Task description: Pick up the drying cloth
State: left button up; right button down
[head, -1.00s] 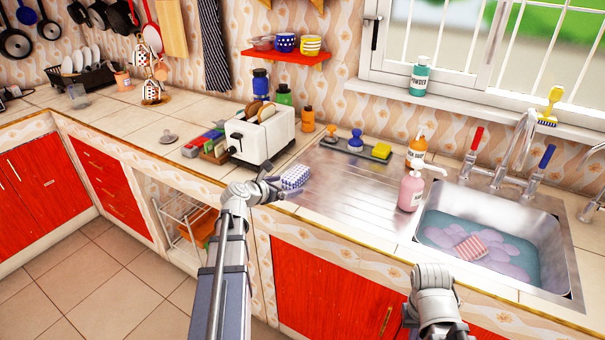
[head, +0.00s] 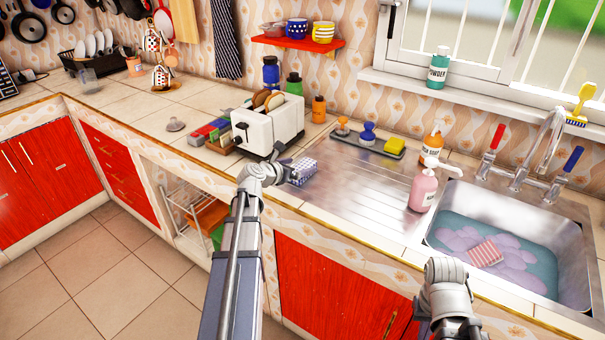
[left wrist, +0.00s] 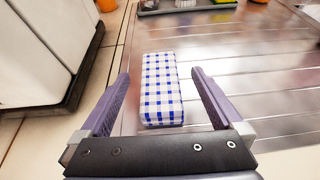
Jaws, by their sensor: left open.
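The drying cloth is a folded blue-and-white checked block (head: 304,169) lying on the left end of the metal draining board, right of the toaster. In the left wrist view the cloth (left wrist: 161,88) lies lengthwise between my two purple fingers. My left gripper (head: 287,172) is open, with its fingers (left wrist: 160,80) on either side of the cloth's near half and visible gaps on both sides. The cloth's near end is close to the gripper's black palm. My right arm shows at the bottom right of the head view, but its fingers do not show.
The white toaster (head: 267,127) stands left of the cloth, with a row of coloured packets (head: 213,134) beside it. A tray with a yellow sponge (head: 394,146) is behind. A pink soap bottle (head: 423,188) and the sink (head: 575,262) are to the right. The middle draining board is clear.

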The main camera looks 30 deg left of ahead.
aim_at(304, 165)
pick_arm(q)
jog(key=shift+f+b+x, duration=0.2)
jog(key=shift+b+x, duration=1)
jog(key=shift+x, duration=1.5)
jog(key=shift+s+a+r, duration=0.1)
jog(key=shift+s, duration=0.1)
jog(key=shift+c, duration=0.5)
jog(key=c, duration=1.3)
jog(key=shift+o, duration=0.2)
notch_tip(304, 165, up, 10)
jog(key=p, duration=1)
